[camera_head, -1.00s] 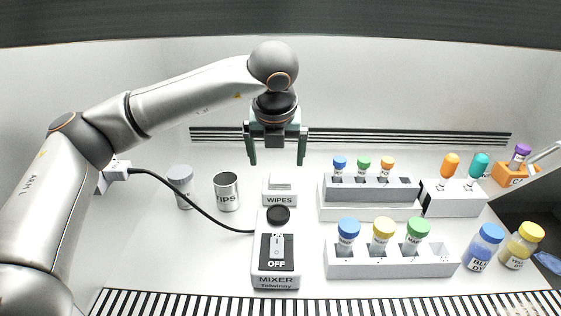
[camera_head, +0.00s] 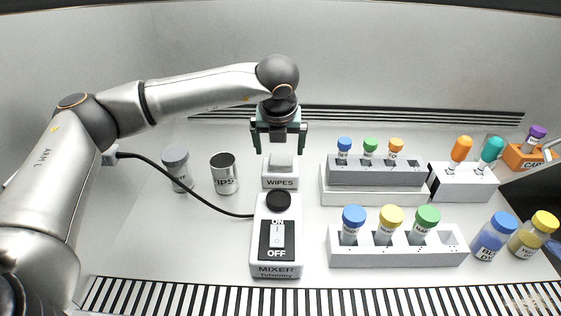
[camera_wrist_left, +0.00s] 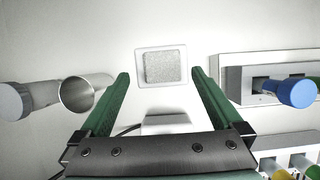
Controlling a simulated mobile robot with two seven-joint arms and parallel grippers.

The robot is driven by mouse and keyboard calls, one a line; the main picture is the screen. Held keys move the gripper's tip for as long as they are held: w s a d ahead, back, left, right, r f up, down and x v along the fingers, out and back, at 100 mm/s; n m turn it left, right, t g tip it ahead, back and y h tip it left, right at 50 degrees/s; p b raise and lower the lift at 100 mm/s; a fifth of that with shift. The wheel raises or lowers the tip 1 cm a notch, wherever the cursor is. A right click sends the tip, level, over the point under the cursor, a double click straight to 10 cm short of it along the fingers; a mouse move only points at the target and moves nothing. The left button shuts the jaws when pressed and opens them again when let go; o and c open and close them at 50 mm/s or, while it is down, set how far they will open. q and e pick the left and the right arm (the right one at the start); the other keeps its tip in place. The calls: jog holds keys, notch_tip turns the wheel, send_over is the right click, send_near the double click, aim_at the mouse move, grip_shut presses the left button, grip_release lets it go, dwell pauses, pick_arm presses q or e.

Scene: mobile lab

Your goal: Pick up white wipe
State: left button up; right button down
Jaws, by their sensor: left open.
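The white wipe (camera_head: 281,160) stands up from the top of the white box labelled WIPES (camera_head: 280,181). In the left wrist view the wipe (camera_wrist_left: 162,67) is a pale textured square inside the box's white rim (camera_wrist_left: 139,66). My left gripper (camera_head: 280,151) is open and points down, just above the box. One finger is on each side of the wipe, with clear gaps. In the left wrist view the green fingertips (camera_wrist_left: 160,73) flank the box and nothing is held. My right gripper is not in view.
The mixer (camera_head: 276,240) stands in front of the WIPES box, its cable running left. The TIPS can (camera_head: 224,176) and a grey-lidded jar (camera_head: 177,168) are on the left. A grey rack (camera_head: 375,177) with capped vials is close on the right.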

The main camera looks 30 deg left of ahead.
aim_at(281, 157)
pick_arm(q)
jog(key=x, duration=0.4)
jog(key=shift+d, duration=0.15)
jog(key=c, duration=1.3)
jog(key=shift+o, duration=0.2)
jog(key=shift+r, duration=0.5)
notch_tip(281, 157, up, 2)
jog(key=shift+d+r, duration=0.15)
jog(key=shift+r, duration=0.1)
jog(key=s+d+r, duration=0.8)
jog(key=d+r, duration=0.1)
jog(key=d, duration=0.2)
jog(key=shift+r, duration=0.25)
jog(key=shift+d, duration=0.15)
